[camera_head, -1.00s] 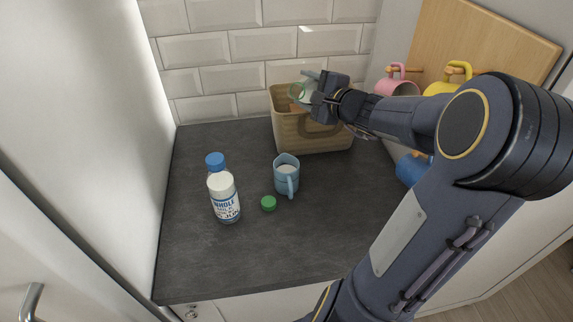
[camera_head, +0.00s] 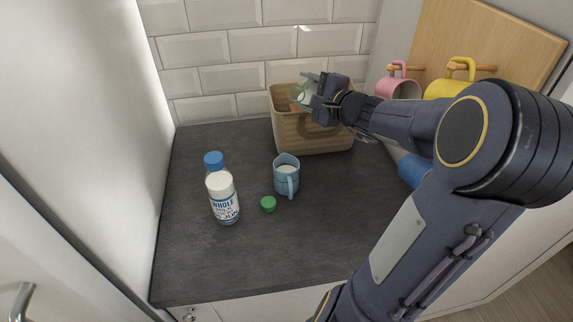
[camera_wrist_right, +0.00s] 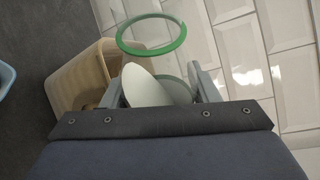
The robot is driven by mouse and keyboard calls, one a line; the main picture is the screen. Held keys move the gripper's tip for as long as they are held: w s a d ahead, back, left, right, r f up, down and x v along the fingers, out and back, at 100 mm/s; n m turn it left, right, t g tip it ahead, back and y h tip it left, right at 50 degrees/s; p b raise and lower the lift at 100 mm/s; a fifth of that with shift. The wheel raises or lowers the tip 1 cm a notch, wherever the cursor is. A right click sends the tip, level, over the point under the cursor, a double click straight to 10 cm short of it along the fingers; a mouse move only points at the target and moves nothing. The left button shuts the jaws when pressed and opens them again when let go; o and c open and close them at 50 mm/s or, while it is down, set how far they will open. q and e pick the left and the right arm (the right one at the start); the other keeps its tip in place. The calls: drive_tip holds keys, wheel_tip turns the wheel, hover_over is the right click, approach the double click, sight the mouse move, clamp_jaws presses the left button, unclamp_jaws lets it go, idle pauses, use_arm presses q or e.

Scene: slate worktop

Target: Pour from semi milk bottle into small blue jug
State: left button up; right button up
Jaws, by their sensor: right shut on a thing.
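My right gripper (camera_head: 312,87) is shut on a pale bottle with a green neck ring (camera_head: 297,93), taken to be the semi milk bottle, and holds it tilted over the wicker basket. The small blue jug (camera_head: 287,180) stands upright on the worktop in front of the basket, with white milk visible inside. A green cap (camera_head: 268,204) lies beside the jug. My left gripper is not in view.
The wicker basket (camera_head: 312,138) stands against the tiled wall. A whole milk bottle with a blue cap (camera_head: 224,205) stands left of the jug. The front worktop is clear.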

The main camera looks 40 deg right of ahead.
drive_tip(key=shift+f+n+b, duration=0.3)
drive_tip(key=shift+f+b, duration=0.05)
drive_tip(key=shift+b, duration=0.5)
drive_tip(key=shift+a+f+n+t+h+b, duration=0.2)
drive_tip(key=shift+n+b, duration=0.25)
drive_tip(key=shift+b, duration=1.25)
drive_tip(key=shift+a+r+n+t+h+b, duration=0.15)
drive_tip(key=shift+n+t+b, duration=0.25)
drive_tip(key=shift+b, duration=1.25)
